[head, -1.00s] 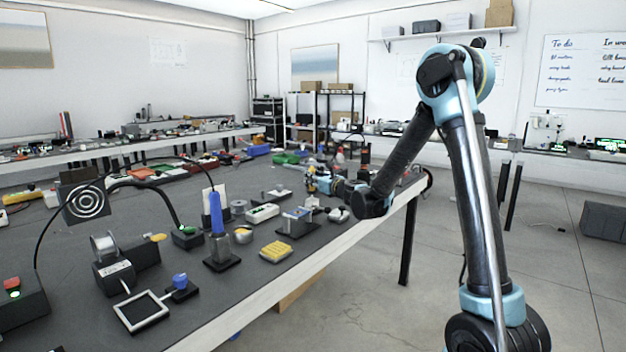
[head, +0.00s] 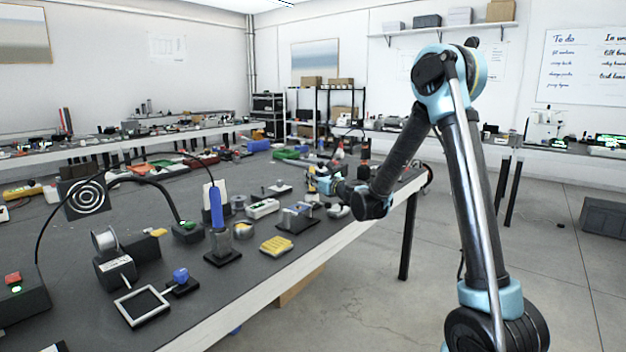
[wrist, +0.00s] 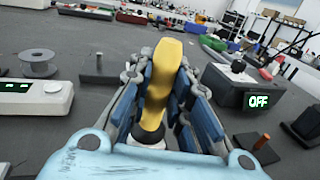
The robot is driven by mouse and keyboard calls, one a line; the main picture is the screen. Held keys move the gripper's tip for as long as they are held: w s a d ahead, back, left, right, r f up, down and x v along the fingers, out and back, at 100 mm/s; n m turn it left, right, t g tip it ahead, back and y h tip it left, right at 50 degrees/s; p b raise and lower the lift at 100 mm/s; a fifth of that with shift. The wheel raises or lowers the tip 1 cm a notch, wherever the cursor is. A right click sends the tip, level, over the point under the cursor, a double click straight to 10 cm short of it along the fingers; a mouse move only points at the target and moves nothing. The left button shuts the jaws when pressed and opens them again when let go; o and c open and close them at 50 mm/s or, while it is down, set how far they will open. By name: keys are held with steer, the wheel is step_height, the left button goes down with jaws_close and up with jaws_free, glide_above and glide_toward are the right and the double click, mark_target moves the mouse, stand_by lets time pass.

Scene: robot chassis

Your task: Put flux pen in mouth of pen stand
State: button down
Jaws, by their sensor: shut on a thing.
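My gripper (wrist: 165,62) is shut on a yellow pen-like thing with a white end, which I take to be the flux pen (wrist: 162,80). It stands between the blue-padded fingers, above the grey bench. In the head view my gripper (head: 325,183) is small at the far right part of the bench, and the pen is hard to make out there. I cannot tell for sure which thing is the pen stand. An upright blue, pen-shaped thing (head: 217,207) stands on a dark square base in the head view, well left of my gripper.
The bench (head: 110,220) is crowded. In the wrist view a black box reading OFF (wrist: 245,90) stands right of my gripper, and a grey spool (wrist: 38,63) and a white device (wrist: 35,97) lie left. A yellow block (head: 277,245) sits near the bench's front edge.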

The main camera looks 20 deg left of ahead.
steer(key=shift+f, duration=0.25)
steer(key=c, duration=1.4)
jaws_free()
steer(key=v, duration=1.2)
step_height(320, 180, up, 10)
steer(key=shift+f, duration=0.1)
